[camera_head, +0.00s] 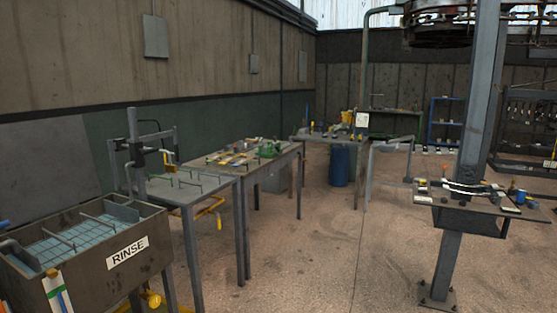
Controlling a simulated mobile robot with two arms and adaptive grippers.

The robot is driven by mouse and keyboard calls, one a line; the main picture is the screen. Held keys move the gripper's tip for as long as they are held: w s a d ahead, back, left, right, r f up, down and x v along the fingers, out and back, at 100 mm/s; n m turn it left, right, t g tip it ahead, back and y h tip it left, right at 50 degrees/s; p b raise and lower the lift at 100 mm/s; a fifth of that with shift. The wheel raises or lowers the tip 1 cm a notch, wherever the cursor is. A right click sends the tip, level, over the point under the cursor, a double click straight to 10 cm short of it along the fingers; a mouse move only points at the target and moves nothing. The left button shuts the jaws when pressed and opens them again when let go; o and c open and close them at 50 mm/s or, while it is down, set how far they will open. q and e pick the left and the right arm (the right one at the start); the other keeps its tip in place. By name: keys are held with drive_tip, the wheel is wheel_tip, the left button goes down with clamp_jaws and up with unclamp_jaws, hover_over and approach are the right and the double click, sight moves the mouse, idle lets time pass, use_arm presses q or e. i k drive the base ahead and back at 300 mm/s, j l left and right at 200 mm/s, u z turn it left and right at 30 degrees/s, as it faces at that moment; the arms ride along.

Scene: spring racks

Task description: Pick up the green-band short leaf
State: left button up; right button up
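I cannot pick out the green-band short leaf with certainty. Curved pale and dark leaf-like strips (468,188) lie on the shelf (485,207) fixed to the steel post at right; no green band can be made out on them. Small green marks (174,182) show among thin rods on the grey metal table (200,192) at left, too small to identify. Neither my left nor my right gripper is in view.
A rinse tank (126,251) stands at front left, with a worktable (283,153) of small parts and a green object (269,149) beyond. A steel post (447,255) rises at right. A blue barrel (339,166) stands behind. The middle floor (300,265) is clear.

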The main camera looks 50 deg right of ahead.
sight(215, 158)
drive_tip(key=z, duration=1.35)
